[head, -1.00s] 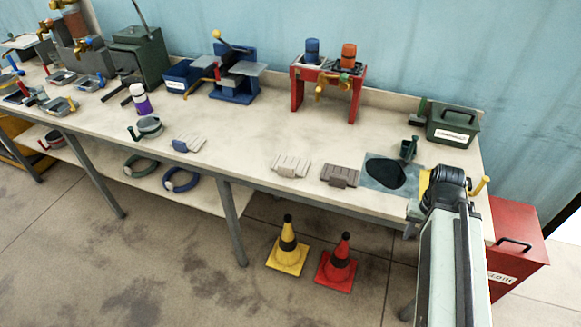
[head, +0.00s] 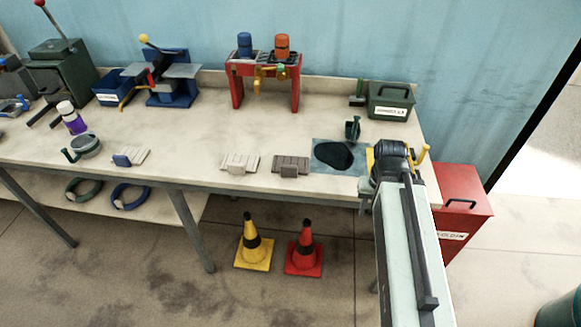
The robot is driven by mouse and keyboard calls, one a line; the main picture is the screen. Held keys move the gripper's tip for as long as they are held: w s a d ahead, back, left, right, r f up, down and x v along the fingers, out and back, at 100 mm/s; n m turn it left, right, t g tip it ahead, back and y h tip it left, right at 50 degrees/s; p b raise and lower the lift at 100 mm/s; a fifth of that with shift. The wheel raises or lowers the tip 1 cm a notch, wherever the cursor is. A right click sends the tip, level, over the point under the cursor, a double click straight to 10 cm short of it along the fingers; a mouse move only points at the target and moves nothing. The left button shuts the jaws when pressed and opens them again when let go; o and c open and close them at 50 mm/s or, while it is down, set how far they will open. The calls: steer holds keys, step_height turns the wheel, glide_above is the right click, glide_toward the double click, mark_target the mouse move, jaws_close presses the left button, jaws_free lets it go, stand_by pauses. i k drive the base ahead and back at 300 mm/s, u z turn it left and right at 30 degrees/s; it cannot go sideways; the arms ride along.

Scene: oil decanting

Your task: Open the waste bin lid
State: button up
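A red bin (head: 470,183) stands on the floor at the right end of the bench. It has a black handle (head: 458,203) near the front of its top and a white label that I cannot read in full. Its lid looks shut. My arm hides its left part. My gripper (head: 396,152) is over the bench's right end, left of the bin and apart from its handle. Its yellow fingers are spread, and I see nothing between them, though the wrist hides part of that space.
A dark teal round container (head: 562,312) shows partly at the bottom right. Floor right of the bin is clear.

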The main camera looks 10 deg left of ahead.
mark_target(461, 190)
steer(key=u, duration=2.05)
steer(key=k, duration=1)
steer(key=z, duration=1.05)
steer(key=i, duration=1)
steer(key=u, duration=0.1)
